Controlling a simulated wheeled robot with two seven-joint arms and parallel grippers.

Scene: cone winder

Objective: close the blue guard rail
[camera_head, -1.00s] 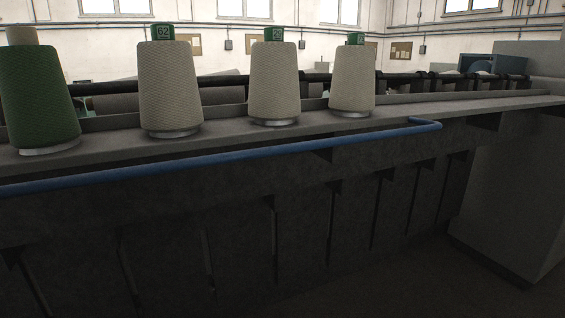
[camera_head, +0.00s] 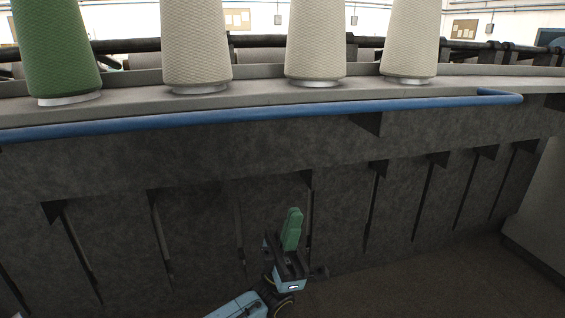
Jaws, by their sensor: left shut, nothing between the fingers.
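The blue guard rail (camera_head: 290,112) is a long bar along the front edge of the machine's shelf. Its right end bends back toward the machine, and its left end runs out of the picture. My left gripper (camera_head: 292,226) is low in front of the machine's dark front panel, well below the rail and apart from it. Its green fingers point up and are together, with nothing between them. My right gripper is not in view.
Several yarn cones stand on the grey shelf (camera_head: 130,110) behind the rail: a green one (camera_head: 60,48) at left and cream ones (camera_head: 193,45) to its right. Dark brackets (camera_head: 372,122) jut from the panel below. Bare floor (camera_head: 420,285) shows at lower right.

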